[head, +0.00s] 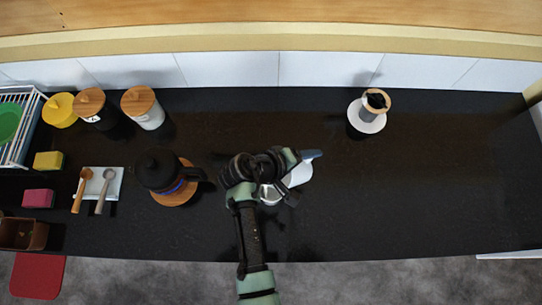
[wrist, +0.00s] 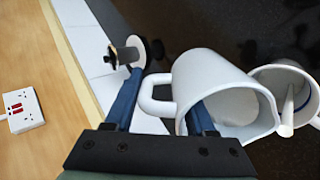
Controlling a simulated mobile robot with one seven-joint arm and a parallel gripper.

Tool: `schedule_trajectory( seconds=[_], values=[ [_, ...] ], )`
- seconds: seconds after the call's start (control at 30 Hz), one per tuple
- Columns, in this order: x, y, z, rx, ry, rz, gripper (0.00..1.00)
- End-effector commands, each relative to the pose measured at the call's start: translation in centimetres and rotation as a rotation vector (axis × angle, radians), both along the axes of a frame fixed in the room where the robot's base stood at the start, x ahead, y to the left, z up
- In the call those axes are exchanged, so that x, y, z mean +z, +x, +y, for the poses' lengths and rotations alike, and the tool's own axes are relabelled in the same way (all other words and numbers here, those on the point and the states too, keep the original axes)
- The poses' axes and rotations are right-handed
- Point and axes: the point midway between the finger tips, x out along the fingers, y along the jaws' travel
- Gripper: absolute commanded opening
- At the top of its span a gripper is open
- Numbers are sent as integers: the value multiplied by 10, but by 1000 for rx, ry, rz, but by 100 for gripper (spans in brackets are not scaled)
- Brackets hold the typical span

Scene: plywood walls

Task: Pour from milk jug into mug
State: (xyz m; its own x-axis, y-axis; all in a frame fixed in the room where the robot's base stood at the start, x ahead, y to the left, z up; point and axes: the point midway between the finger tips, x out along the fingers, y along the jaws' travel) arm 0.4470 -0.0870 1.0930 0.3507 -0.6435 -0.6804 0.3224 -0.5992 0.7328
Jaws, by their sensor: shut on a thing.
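The white milk jug (wrist: 222,88) fills the middle of the wrist view, with its open mouth and spout toward the lower right. My gripper (wrist: 163,92) is shut on the jug's handle, one blue finger on each side. The white mug (wrist: 262,74) is just right of the jug, close to its spout. A pale rod-like shape shows at the mug; I cannot tell if it is a spoon or milk. In the head view my gripper (head: 312,157) and arm partly hide the jug (head: 301,174) and the mug (head: 270,194).
A dark coffee pot (head: 157,171) stands on a round wooden board left of my arm. A dripper (head: 375,103) on a white base stands at the back right. Canisters (head: 141,104), sponges (head: 48,160) and a spoon rest (head: 109,190) are at left. The right counter is clear.

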Motion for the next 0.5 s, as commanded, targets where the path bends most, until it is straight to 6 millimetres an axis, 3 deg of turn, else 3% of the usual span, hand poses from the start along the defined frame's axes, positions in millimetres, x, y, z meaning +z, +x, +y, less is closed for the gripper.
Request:
schedule_trajectory(
  seconds=[0.1,0.2,0.37,0.5],
  values=[
    [1,1,0,1,-3,-4,0],
    [15,5,-7,-7,76,34,0],
    [-14,14,-24,-7,268,135,0],
    [-19,14,-23,2,291,152,0]
  ],
)
